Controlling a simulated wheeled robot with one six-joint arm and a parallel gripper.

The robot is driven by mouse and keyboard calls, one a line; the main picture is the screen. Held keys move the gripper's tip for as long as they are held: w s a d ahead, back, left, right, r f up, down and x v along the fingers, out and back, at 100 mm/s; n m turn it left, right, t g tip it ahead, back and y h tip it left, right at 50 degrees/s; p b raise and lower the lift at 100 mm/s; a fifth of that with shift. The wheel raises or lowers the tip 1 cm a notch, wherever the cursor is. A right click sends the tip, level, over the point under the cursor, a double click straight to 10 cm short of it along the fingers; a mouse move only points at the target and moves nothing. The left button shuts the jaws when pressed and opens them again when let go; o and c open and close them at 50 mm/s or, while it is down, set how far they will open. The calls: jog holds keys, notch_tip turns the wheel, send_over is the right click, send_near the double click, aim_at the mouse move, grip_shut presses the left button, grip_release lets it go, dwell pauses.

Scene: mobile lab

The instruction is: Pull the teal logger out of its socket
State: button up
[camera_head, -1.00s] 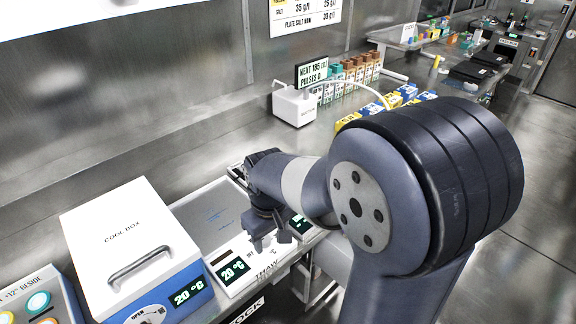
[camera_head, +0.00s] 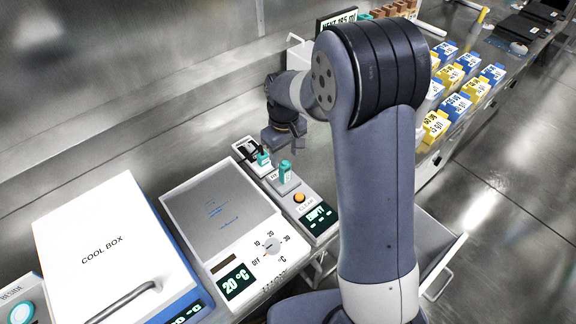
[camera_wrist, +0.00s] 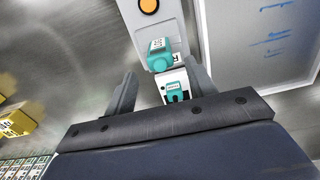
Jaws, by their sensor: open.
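A second teal piece (camera_head: 263,158) is farther back, also in the wrist view (camera_wrist: 174,92). I cannot tell how deep either one sits. My gripper (camera_head: 284,146) is above the back of the station; in the wrist view its open fingers (camera_wrist: 162,82) stand either side of the second teal piece, with nothing visibly held.
The station (camera_head: 325,197) has an orange button and a display reading "EMPTY". Left of it are a thaw plate (camera_head: 205,215) showing 20 °C and a cool box (camera_head: 90,225) with its lid shut. Blue and yellow boxes (camera_head: 436,125) stand to the right, a white device (camera_head: 298,55) behind.

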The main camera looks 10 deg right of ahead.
aim_at(285, 162)
jog(key=shift+f, duration=0.1)
notch_tip(285, 162, down, 9)
jog(key=b, duration=0.6)
jog(key=shift+c, duration=0.5)
dwell(0.6)
grip_shut()
dwell(0.4)
jog(key=shift+r, duration=0.2)
jog(key=shift+r+p, duration=2)
jog(key=shift+r, duration=0.95)
